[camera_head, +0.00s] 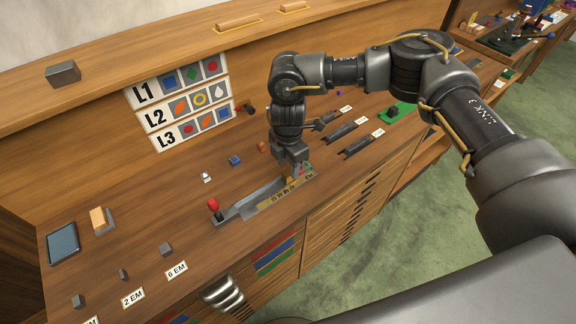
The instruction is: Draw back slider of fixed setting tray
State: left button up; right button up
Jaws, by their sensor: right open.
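The fixed setting tray (250,203) is a long grey metal trough on the wooden bench, with a yellow ruler strip (288,193) along its front side. A red ball knob (213,204) on a short stem stands at its left end. My right gripper (296,176) points down at the tray's right end. Its fingers hide that end, so the slider and any contact with it cannot be made out. My left gripper is not in view.
Small grey blocks and EM labels (177,270) lie at the front left. A blue tablet (63,244) and an orange-topped block (101,219) are at the far left. Dark slotted holders (341,131) lie right of the arm. Cards marked L1 to L3 (180,100) stand behind.

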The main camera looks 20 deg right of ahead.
jog(key=shift+s+f, duration=0.15)
jog(key=shift+f, duration=1.15)
grip_shut()
